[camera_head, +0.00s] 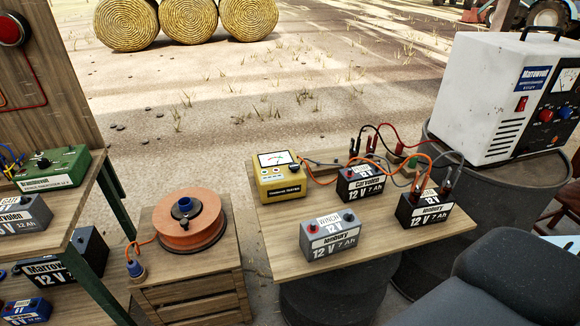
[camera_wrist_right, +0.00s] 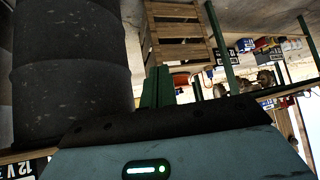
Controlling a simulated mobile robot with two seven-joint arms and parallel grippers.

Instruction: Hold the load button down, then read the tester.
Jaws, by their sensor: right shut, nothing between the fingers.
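The yellow tester (camera_head: 281,177) with a needle dial stands at the back left of the wooden board. Orange and grey leads run from it towards two dark 12 V 7 Ah batteries, one Carvalen (camera_head: 360,184) and one Menbury (camera_head: 425,208). Their clips stand at the terminals. The tester's small controls are too small to tell apart, so I cannot single out the load button. My right gripper (camera_wrist_right: 158,87) is shut and empty in the right wrist view, with its green fingers together. The tester does not show in that view. My left gripper is in neither view.
A grey battery (camera_head: 330,236) stands at the board's front. A white charger (camera_head: 500,95) tops a drum at right. An orange cable reel (camera_head: 188,220) sits on a crate. The wrist view shows a dark drum (camera_wrist_right: 70,70) and wooden crate (camera_wrist_right: 180,35).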

